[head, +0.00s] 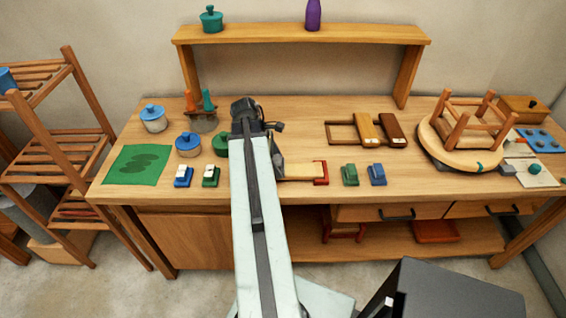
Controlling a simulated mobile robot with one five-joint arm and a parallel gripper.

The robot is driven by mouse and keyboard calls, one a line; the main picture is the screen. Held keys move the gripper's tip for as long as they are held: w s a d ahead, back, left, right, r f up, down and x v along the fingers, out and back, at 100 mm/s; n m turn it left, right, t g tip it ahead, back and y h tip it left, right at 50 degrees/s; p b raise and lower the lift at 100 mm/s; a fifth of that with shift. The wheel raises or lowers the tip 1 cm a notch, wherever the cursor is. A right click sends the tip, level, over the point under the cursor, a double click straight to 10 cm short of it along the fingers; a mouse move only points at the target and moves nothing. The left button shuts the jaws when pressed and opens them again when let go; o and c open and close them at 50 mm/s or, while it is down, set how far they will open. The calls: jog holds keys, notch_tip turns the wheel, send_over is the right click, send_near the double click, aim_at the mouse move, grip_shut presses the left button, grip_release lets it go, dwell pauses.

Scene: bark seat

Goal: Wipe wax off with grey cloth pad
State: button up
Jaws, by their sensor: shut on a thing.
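My arm reaches away from me over the bench, and its dark end with my gripper (248,112) is above the back middle. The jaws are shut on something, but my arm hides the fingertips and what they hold. No grey cloth pad shows clearly. A small grey block (507,168) lies at the right, beside the stool; I cannot tell whether it is cloth. The round wooden seat (437,147) lies upside down with its legs up. A small teal patch (479,165) shows on its near right edge, perhaps wax. My gripper is well left of the seat.
The bench (320,190) holds lidded pots, small blue and green blocks, a green mat (138,165), a red-ended board (305,171) and wooden pieces (367,129). A raised shelf (300,35) spans the back. A slatted rack (65,150) stands left.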

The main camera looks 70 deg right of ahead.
jog(key=shift+w+a, duration=0.3)
jog(key=shift+w, duration=0.3)
notch_tip(320, 180, up, 6)
jog(key=p, duration=0.6)
notch_tip(320, 180, up, 3)
jog(key=p, duration=0.3)
jog(key=shift+r, duration=0.1)
